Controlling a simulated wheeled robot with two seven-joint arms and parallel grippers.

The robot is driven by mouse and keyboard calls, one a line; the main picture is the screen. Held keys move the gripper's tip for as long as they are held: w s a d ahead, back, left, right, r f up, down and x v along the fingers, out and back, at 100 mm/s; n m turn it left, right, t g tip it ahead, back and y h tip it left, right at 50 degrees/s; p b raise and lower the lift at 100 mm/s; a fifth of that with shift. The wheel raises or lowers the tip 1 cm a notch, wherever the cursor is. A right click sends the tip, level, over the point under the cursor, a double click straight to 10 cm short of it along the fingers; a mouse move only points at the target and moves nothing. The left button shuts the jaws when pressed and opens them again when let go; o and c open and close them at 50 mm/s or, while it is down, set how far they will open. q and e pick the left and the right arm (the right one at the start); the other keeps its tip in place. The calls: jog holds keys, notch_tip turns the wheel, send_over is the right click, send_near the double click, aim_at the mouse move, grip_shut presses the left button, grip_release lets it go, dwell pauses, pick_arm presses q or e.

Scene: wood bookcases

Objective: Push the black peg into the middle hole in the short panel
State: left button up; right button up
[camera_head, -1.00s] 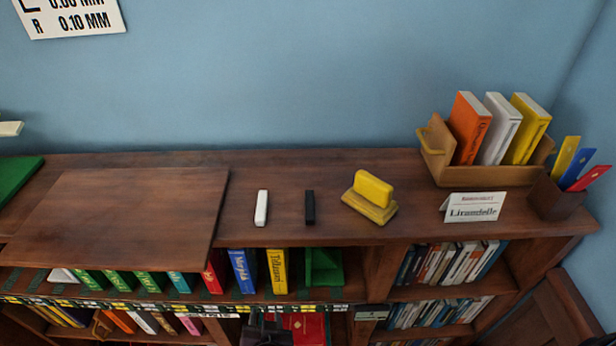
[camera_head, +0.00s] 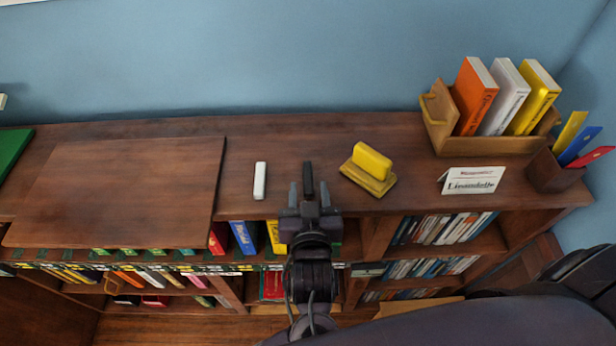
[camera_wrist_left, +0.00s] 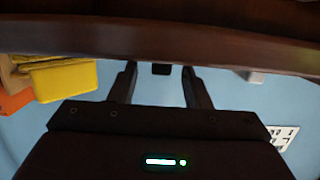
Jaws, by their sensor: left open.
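The black peg (camera_head: 308,178) lies on the brown bookcase top (camera_head: 230,205), near its front edge. My left gripper (camera_head: 309,191) points at it from the front, its fingers apart on either side of the peg's near end. In the left wrist view the gripper (camera_wrist_left: 158,82) is open, and the peg's dark end (camera_wrist_left: 161,69) shows between the fingers, apart from both. My right gripper is out of view.
A white stick (camera_head: 260,181) lies left of the peg. A yellow block on a stand (camera_head: 369,168) is close on the right. A book tray (camera_head: 487,147), a sign card (camera_head: 472,180) and a pen box (camera_head: 552,172) stand further right. A brown board (camera_head: 120,190) covers the left.

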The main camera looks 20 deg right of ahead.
aim_at(308, 187)
pick_arm(q)
jog(key=x, duration=0.3)
jog(key=shift+w+f, duration=0.15)
jog(key=shift+w, duration=0.15)
jog(key=shift+s, duration=0.2)
jog(key=shift+c, duration=0.8)
jog(key=c, duration=0.7)
grip_shut()
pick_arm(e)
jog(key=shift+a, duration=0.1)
